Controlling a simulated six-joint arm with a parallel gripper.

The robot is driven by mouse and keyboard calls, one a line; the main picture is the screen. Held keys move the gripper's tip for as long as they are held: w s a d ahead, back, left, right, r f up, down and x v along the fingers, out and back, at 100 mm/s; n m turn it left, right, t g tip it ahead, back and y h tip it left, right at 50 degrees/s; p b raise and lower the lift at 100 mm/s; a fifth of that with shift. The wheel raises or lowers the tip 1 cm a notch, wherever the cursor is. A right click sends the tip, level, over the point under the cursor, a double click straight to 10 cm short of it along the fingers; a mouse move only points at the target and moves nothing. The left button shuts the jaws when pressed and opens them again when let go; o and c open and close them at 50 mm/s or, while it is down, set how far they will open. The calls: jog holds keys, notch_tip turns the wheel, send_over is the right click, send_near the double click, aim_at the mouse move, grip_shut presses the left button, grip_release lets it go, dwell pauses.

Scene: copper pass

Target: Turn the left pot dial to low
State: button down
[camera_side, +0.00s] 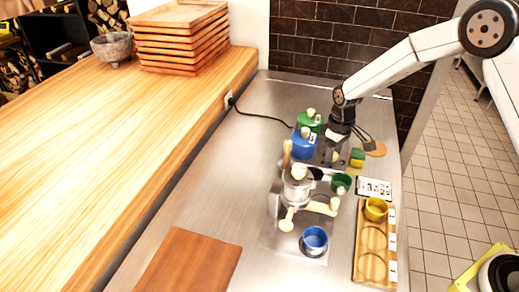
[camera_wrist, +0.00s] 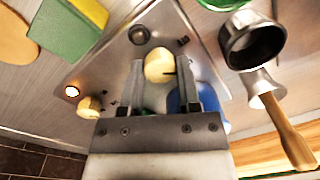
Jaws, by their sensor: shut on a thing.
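In the wrist view, a cream dial knob (camera_wrist: 160,65) with a dark mark stands on a metal panel (camera_wrist: 120,65), between my fingers. My gripper (camera_wrist: 161,72) is shut on this dial. A second cream dial (camera_wrist: 88,107) sits at the panel's left, beside a glowing orange lamp (camera_wrist: 71,91). I cannot tell from the views which dial is the left one or its setting. In the side view, my gripper (camera_side: 335,158) is low beside the blue pot (camera_side: 303,144); the green pot (camera_side: 309,121) stands behind it. The dials are mostly hidden there.
A green and yellow sponge (camera_side: 357,158) and a round wooden disc (camera_side: 376,148) lie right of my gripper. A metal coffee device (camera_side: 296,188) and a green cup (camera_side: 341,183) stand in front.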

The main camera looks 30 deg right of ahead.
aim_at(335, 154)
jog(key=m, duration=0.4)
dwell(0.4)
jog(key=shift+c, duration=1.6)
grip_release()
jog(key=shift+r, duration=0.15)
jog(key=shift+d+r, duration=0.15)
jog(key=shift+r, duration=3.65)
jog(key=shift+s, duration=0.1)
